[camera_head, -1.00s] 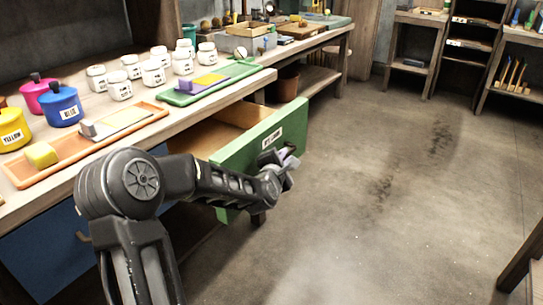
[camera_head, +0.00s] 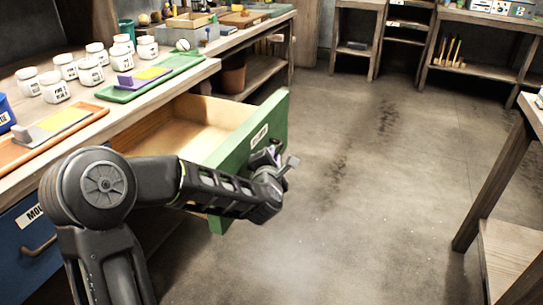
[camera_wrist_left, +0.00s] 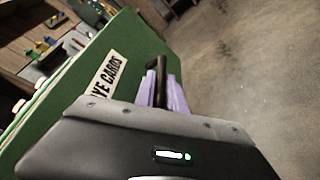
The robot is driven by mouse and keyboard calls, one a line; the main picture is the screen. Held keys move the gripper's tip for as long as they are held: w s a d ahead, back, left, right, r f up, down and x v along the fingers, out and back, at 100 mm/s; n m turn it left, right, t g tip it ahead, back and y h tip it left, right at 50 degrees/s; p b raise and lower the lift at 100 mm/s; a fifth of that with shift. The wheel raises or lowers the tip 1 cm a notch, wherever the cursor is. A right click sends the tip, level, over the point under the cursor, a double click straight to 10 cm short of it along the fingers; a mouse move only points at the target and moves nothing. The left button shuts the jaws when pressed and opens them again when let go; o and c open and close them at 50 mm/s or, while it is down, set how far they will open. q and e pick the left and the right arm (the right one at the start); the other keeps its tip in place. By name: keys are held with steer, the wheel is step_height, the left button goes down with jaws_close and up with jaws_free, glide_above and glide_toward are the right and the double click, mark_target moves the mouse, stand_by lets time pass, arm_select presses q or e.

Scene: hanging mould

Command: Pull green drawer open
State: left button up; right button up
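The green drawer (camera_head: 240,150) stands pulled out from under the workbench, and its bare wooden inside shows. Its green front with a "DYE CARDS" label also shows in the left wrist view (camera_wrist_left: 70,85). My left gripper (camera_head: 274,160) is at the outer face of the drawer front. In the left wrist view its pale purple fingers (camera_wrist_left: 163,90) are on both sides of the dark bar handle (camera_wrist_left: 161,75) and look closed around it. My right gripper is in neither view.
The workbench (camera_head: 190,75) carries several white jars (camera_head: 55,88), a green tray (camera_head: 150,85) and an orange tray (camera_head: 15,155). A blue drawer (camera_head: 30,240) is at lower left. Another table (camera_head: 510,250) stands at right. The floor (camera_head: 370,180) between is clear.

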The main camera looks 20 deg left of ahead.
arm_select(q)
steer(key=o, duration=0.3)
steer(key=shift+o, duration=0.2)
steer(key=p+v, duration=0.1)
steer(key=v, duration=0.6)
steer(key=shift+s, duration=0.3)
steer(key=shift+d, duration=0.15)
